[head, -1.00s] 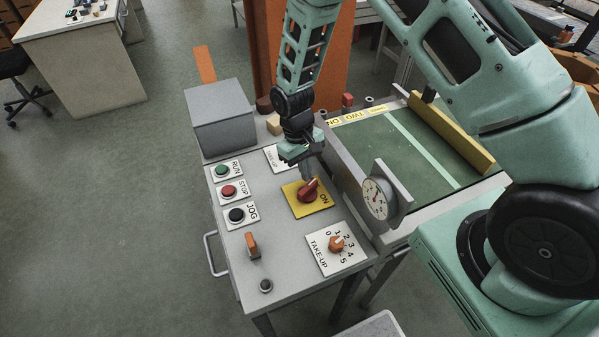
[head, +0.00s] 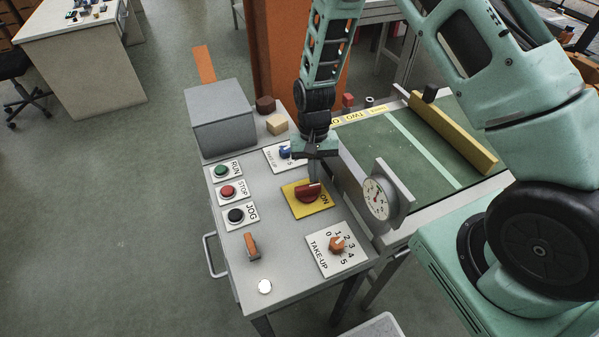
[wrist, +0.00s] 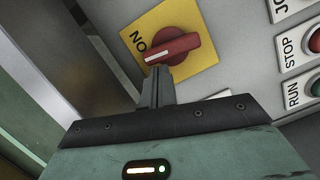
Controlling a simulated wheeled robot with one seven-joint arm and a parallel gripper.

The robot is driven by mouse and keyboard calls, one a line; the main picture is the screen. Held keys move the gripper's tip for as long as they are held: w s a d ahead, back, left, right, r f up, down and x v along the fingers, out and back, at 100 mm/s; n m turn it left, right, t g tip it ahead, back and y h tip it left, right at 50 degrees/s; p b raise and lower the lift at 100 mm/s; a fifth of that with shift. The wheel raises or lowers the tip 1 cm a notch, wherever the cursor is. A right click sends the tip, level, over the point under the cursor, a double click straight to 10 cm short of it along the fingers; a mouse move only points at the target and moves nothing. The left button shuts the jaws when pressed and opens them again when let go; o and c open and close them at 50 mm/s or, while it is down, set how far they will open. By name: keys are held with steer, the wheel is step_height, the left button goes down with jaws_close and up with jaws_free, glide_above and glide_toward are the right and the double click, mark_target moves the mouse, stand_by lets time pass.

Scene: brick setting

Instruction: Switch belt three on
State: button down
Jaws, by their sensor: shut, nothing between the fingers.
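A red rotary knob (head: 308,195) sits on a yellow plate (head: 299,208) marked ON, on the grey control panel (head: 290,280). In the wrist view the knob (wrist: 180,47) has a white line on its end, pointing toward the ON lettering (wrist: 138,41). My gripper (head: 315,180) is shut and empty, pointing down at the knob. In the wrist view its fingertips (wrist: 158,70) are right at the knob's edge; I cannot tell whether they touch. A small round lamp (head: 265,287) at the panel's front corner glows white.
Run (head: 222,171), stop (head: 229,191) and jog (head: 236,215) buttons line the left. An orange switch (head: 252,246), orange take-up dial (head: 336,244) and blue knob (head: 285,152) are nearby. A gauge (head: 378,197) stands right of the knob, by the green belt (head: 400,160).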

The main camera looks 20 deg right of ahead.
steer(key=m, duration=0.2)
steer(key=s+m, duration=0.1)
steer(key=shift+d+m+y, duration=0.3)
steer(key=shift+y, duration=0.1)
steer(key=shift+s+d+m+t, duration=0.1)
steer(key=shift+s+m+t, duration=0.25)
steer(key=shift+m, duration=0.85)
steer(key=b+v, duration=0.2)
steer(key=v, duration=1.5)
steer(key=shift+d, duration=0.35)
steer(key=shift+r, duration=0.1)
